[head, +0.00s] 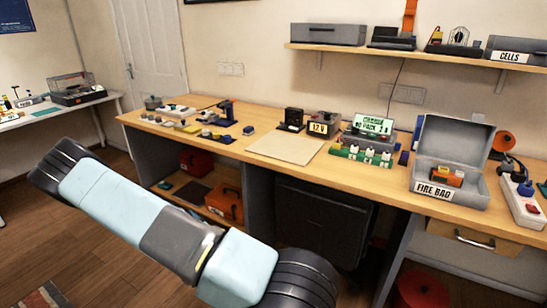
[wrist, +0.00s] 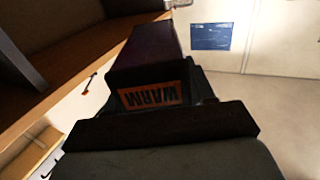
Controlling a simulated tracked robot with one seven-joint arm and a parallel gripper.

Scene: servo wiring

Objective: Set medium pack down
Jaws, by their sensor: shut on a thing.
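In the wrist view, my gripper (wrist: 156,88) is shut on a dark box-shaped pack (wrist: 153,52). The pack has an orange-framed label reading WARM, upside down in this view. The pack is held in the air; no surface shows touching it. The views do not show whether it is the medium size. In the head view my arm crosses the foreground, and neither the gripper's fingers nor the pack can be made out. The wooden workbench (head: 378,177) runs along the wall, with a bare pale mat (head: 285,149) on it.
A charger (head: 368,127) with a lit green screen stands behind several small coloured parts. An open grey FIRE BAG box (head: 447,190) holds an orange item. A 12 V unit (head: 319,129) stands behind the mat. A wall shelf (head: 420,53) is above. Small parts crowd the bench's left end.

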